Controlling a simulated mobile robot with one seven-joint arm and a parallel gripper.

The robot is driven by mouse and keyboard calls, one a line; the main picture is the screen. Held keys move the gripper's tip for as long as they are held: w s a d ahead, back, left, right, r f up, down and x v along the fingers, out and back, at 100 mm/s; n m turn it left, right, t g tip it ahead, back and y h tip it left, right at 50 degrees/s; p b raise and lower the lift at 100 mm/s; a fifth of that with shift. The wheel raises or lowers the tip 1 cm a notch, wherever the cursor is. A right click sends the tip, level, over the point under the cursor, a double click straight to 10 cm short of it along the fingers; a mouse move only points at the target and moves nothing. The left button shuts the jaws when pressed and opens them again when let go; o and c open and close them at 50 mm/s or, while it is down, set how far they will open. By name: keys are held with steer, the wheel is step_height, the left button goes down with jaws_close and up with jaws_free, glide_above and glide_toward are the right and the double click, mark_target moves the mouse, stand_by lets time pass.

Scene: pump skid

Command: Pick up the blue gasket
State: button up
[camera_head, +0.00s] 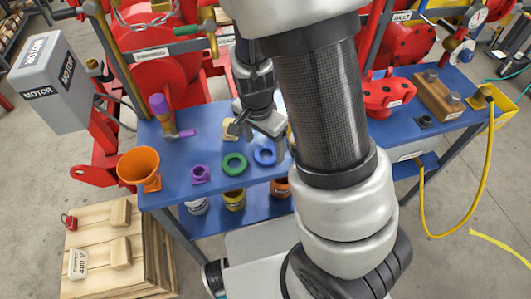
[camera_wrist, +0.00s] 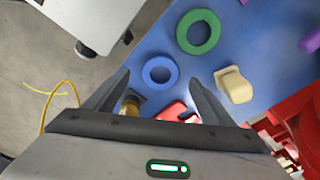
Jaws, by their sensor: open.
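The blue gasket (camera_head: 256,157) is a flat ring lying on the blue bench top (camera_head: 180,190), right of the green ring. It also shows in the wrist view (camera_wrist: 147,75), lying flat, whole and uncovered, between the fingertips as seen in the picture. My gripper (camera_head: 256,132) is above the bench, behind the gasket in the head view. In the wrist view my gripper (camera_wrist: 157,76) has its two dark fingers spread wide with nothing between them. The gasket lies below the fingers and apart from them; the exact height is hard to tell.
A green ring (camera_head: 223,163) and a purple ring piece (camera_head: 201,179) lie left of the gasket. A cream block (camera_wrist: 235,86) is close to one finger. An orange funnel (camera_head: 138,165) stands at the bench's left edge. Red pump parts (camera_head: 391,92) stand right.

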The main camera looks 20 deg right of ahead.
mark_target(266, 154)
steer(key=f, duration=0.3)
steer(key=shift+w+d+f+b, duration=0.3)
steer(key=shift+f, duration=0.05)
steer(key=c, duration=1.1)
steer(key=shift+r, duration=0.1)
steer(key=shift+c, duration=0.2)
